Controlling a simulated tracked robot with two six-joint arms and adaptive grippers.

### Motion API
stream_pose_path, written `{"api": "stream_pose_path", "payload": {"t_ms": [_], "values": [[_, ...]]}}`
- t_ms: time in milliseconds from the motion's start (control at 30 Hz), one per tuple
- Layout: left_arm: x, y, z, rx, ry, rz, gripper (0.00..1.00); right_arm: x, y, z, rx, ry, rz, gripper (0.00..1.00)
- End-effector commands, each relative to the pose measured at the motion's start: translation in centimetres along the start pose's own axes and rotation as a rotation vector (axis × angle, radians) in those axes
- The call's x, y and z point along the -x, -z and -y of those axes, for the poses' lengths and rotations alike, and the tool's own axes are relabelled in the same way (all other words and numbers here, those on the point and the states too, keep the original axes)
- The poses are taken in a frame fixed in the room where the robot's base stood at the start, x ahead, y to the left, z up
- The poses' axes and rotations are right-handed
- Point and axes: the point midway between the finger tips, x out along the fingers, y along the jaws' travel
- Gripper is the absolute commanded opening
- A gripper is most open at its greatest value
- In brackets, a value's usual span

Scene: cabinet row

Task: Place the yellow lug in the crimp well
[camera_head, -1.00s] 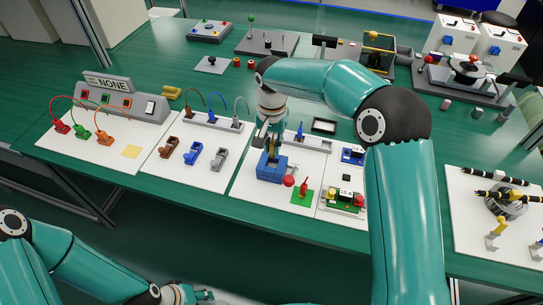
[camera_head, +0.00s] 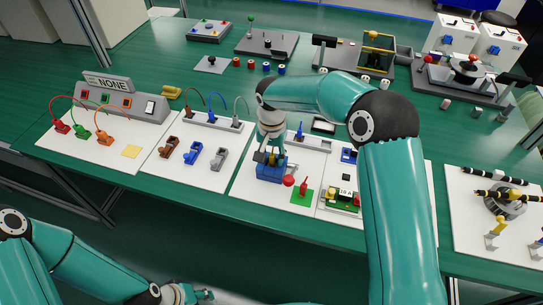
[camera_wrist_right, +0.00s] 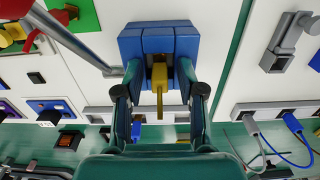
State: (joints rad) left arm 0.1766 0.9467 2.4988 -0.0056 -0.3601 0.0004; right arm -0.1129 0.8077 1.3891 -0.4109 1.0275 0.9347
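The yellow lug (camera_wrist_right: 159,78) stands in the middle slot of the blue block (camera_wrist_right: 160,37), which looks like the crimp well, in the right wrist view. How deep it sits is not clear. My right gripper (camera_wrist_right: 159,75) has one finger on each side of the lug, with visible gaps, so it looks open. In the head view, my right gripper (camera_head: 270,157) points down at the blue block (camera_head: 269,174) and partly hides its top and the lug. My left gripper (camera_head: 188,294) is low at the bottom edge, away from the table; its fingers are unclear.
A red button (camera_head: 289,180) and a green square with a red lever (camera_head: 303,190) sit right of the block. Brown, blue and grey clips (camera_head: 193,153) lie on the board to the left. My right forearm hides part of the right-hand boards.

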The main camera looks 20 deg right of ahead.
Motion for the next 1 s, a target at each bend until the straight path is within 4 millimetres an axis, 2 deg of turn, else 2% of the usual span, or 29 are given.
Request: {"api": "stream_pose_path", "payload": {"t_ms": [267,467,800,1000], "values": [[0.1,0.0,0.0,0.0,0.0,0.0,0.4,0.1,0.0,0.0,0.0,0.0,0.0,0.41],[0.0,0.0,0.0,0.0,0.0,0.0,0.4,1.6,0.1,0.0,-0.001,0.001,-0.002,0.41],[-0.1,0.0,0.0,0.0,0.0,0.0,0.4,8.2,0.1,0.1,-0.001,0.003,-0.003,0.41],[0.0,0.0,0.0,0.0,0.0,0.0,0.4,11.2,0.1,0.0,-0.002,0.002,-0.002,0.41]]}}
